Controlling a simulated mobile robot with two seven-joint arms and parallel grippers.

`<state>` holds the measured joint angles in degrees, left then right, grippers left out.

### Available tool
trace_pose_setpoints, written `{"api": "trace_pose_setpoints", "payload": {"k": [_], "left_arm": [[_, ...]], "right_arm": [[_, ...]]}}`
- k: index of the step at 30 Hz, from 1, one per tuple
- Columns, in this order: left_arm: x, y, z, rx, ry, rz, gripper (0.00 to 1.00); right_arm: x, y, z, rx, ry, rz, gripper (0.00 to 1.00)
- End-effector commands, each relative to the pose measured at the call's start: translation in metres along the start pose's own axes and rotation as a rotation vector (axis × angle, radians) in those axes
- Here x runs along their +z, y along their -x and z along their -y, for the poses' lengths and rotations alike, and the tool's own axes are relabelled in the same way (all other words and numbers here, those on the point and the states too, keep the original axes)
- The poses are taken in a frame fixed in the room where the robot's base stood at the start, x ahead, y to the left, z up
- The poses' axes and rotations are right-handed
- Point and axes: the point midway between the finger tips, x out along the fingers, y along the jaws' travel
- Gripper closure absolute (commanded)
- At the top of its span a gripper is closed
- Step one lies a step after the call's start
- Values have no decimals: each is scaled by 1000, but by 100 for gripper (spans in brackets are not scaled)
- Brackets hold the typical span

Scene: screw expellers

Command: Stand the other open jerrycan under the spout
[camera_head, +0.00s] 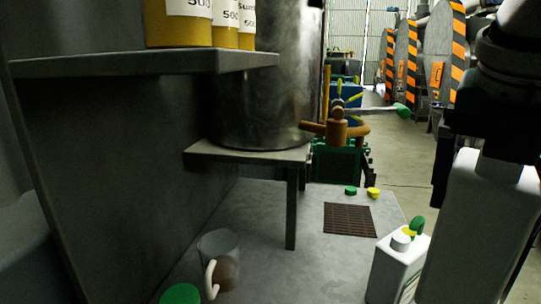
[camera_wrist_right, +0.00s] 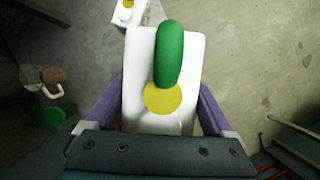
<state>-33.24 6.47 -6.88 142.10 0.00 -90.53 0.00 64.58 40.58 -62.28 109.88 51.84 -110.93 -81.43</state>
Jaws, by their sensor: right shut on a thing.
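My right gripper (camera_wrist_right: 161,105) is shut on a white jerrycan (camera_wrist_right: 140,60) with a green handle and a yellow disc on top. In the head view this held jerrycan (camera_head: 470,235) is large and close at the right, its top partly hidden by my dark gripper. It appears raised. A second white jerrycan (camera_head: 392,272), with green and yellow parts and a pale knob, stands on the table; its top also shows in the wrist view (camera_wrist_right: 128,14). The grate is empty. My left gripper is out of view.
A green cap (camera_head: 350,190) and a yellow cap (camera_head: 373,192) lie behind the grate. A mug (camera_head: 218,250) and a green lid (camera_head: 181,294) are at the front left. A drum stand (camera_head: 245,155) has a leg left of the grate. A shelf (camera_head: 120,62) holds yellow containers.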

Motion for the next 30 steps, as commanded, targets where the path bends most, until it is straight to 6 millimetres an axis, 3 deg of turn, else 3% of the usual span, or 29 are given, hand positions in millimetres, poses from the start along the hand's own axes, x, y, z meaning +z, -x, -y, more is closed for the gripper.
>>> {"api": "trace_pose_setpoints", "payload": {"k": [1, 11, 21, 30], "left_arm": [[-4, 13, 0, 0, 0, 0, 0], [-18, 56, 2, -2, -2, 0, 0], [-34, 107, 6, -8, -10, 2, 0], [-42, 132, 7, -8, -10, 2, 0]], "right_arm": [[2, 16, -3, -32, -84, 7, 100], [-6, 75, -4, -322, -782, 4, 100], [2, 156, 2, -691, -1676, -5, 100], [13, 205, 4, -900, -2177, -9, 100]]}}
